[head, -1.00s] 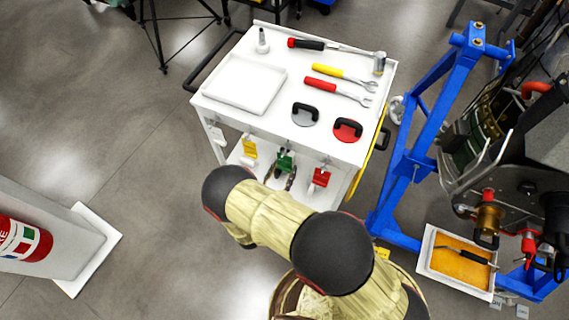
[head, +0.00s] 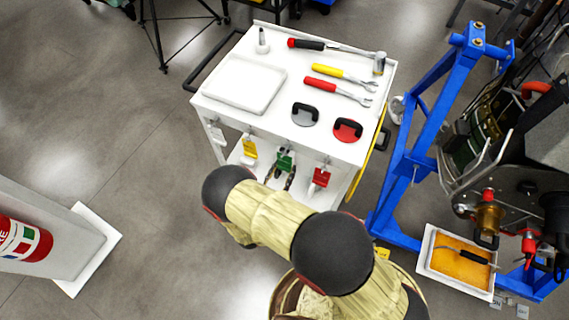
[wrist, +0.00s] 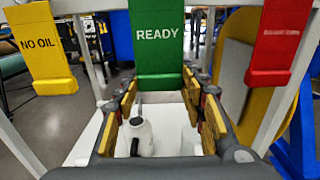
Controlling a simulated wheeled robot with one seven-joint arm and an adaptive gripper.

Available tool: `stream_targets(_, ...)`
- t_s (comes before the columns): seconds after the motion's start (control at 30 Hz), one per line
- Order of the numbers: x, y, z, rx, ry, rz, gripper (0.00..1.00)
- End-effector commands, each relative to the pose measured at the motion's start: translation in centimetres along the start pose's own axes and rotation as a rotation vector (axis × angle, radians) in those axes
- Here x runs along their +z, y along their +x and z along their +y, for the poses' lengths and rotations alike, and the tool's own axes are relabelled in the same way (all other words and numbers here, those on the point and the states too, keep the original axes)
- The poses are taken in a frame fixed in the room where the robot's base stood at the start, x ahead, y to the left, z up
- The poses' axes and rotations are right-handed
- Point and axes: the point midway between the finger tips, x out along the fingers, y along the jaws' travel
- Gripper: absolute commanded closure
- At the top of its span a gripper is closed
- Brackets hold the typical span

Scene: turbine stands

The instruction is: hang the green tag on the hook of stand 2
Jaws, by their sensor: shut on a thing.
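The green tag (head: 285,160), marked READY, is at the front edge of the white cart, between a yellow tag (head: 249,148) and a red tag (head: 320,177). In the wrist view the green tag (wrist: 160,38) hangs upright in the middle, and my gripper (wrist: 165,85) is shut on its lower part, one finger on each side. A blue stand (head: 432,90) holding a turbine is at the right. I cannot read a stand number or make out its hook.
The white cart (head: 236,117) carries a tray, wrenches, a hammer and two handled discs. A white bottle (wrist: 135,135) stands on its lower shelf. An orange-filled tray (head: 432,262) lies by the blue stand. Open floor (head: 130,130) is at the left.

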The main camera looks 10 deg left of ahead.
Motion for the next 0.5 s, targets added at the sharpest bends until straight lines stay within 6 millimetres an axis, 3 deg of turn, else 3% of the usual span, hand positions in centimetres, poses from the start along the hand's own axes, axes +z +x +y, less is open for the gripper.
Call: stream_targets(0.5,0.0,-1.1,0.1,0.001,0.0,0.0,1.0)
